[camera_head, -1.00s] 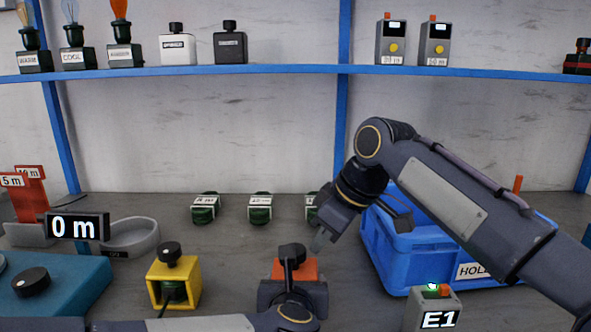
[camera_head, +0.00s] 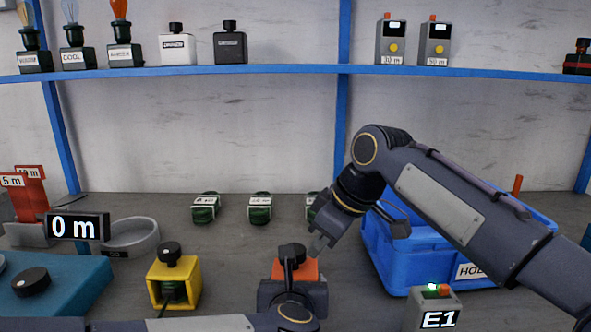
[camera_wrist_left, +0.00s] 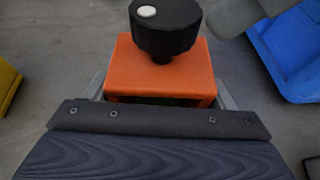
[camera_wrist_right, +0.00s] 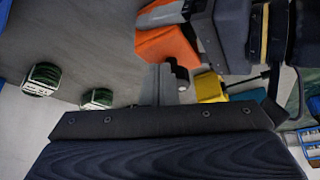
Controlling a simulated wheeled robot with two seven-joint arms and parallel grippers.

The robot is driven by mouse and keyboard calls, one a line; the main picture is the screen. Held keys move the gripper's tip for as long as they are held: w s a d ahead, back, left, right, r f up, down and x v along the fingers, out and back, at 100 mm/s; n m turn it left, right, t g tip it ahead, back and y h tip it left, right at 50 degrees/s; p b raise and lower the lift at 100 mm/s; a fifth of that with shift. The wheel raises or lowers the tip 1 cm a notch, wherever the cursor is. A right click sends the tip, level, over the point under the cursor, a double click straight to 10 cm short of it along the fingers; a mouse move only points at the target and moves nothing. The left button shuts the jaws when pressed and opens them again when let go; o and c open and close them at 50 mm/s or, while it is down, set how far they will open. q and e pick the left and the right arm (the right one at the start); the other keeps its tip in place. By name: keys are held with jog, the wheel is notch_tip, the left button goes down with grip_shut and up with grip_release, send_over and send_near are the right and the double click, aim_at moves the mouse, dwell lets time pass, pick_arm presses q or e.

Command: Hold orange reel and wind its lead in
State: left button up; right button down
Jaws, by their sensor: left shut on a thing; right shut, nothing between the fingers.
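The orange reel (camera_head: 309,270) stands on the bench at the lower middle, partly hidden by my left arm. In the left wrist view the reel (camera_wrist_left: 160,72) shows an orange housing with a black knob (camera_wrist_left: 166,28) on top that has a white dot. My left gripper (camera_head: 292,290) is shut on the reel housing, with a finger at each side. My right gripper (camera_head: 320,245) is shut and empty, just above and to the right of the reel. It shows in the right wrist view (camera_wrist_right: 165,85), apart from the orange reel (camera_wrist_right: 168,48). I cannot make out the lead.
A yellow reel (camera_head: 174,280) stands left of the orange one. A blue bin (camera_head: 400,255) is close behind my right gripper, with an E1 box (camera_head: 436,308) in front. Green coils (camera_head: 204,208) line the back. A display (camera_head: 76,226) reads 0 m.

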jog(key=shift+a, duration=0.45)
jog(key=shift+s+a, duration=0.1)
jog(key=shift+s, duration=0.1)
jog(key=shift+s+a, duration=0.25)
jog(key=shift+s, duration=0.3)
jog(key=shift+s+a, duration=0.35)
jog(key=shift+a, duration=0.05)
dwell(0.5)
jog(key=shift+s, duration=0.15)
notch_tip(320, 180, up, 6)
jog(key=shift+d, duration=0.4)
